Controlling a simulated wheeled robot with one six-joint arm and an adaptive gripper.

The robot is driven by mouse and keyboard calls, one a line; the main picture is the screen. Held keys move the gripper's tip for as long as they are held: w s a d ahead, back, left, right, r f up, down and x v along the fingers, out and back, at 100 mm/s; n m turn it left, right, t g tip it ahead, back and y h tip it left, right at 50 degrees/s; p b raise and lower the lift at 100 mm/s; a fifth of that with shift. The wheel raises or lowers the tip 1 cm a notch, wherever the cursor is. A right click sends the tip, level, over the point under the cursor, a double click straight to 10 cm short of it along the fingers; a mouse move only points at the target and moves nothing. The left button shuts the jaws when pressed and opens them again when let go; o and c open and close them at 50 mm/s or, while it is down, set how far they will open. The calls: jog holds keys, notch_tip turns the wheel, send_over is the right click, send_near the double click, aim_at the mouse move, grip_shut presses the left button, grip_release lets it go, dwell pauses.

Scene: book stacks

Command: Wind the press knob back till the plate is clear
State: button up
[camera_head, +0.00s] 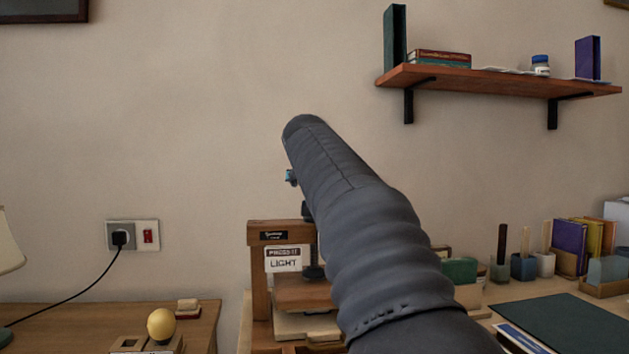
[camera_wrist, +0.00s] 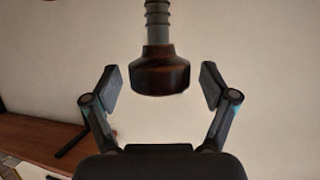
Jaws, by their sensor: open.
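The wooden press (camera_head: 260,270) stands at the lower middle of the head view, with a "PRESS IT LIGHT" label on its front. My grey arm covers its right part and most of its screw. A wooden board (camera_head: 300,291) shows inside the frame, above paler layers; I cannot tell whether anything presses on it. In the wrist view the dark brown round knob (camera_wrist: 158,73) sits on a grey threaded screw (camera_wrist: 157,20). My gripper (camera_wrist: 158,84) is open, one finger on each side of the knob, with visible gaps. The knob is hidden in the head view.
A wall shelf (camera_head: 480,82) with books and a jar hangs at the upper right; it also shows in the wrist view (camera_wrist: 40,140). A desk with a dark mat (camera_head: 570,322), pots and books is at the right.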

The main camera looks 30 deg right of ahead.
jog(key=shift+w+d+f, duration=0.1)
jog(key=shift+w, duration=0.15)
jog(key=c, duration=1.2)
jog(key=shift+o, duration=0.2)
jog(key=shift+s+n+t+y, duration=0.1)
jog(key=shift+n+t+y, duration=0.2)
jog(key=shift+n+y, duration=0.1)
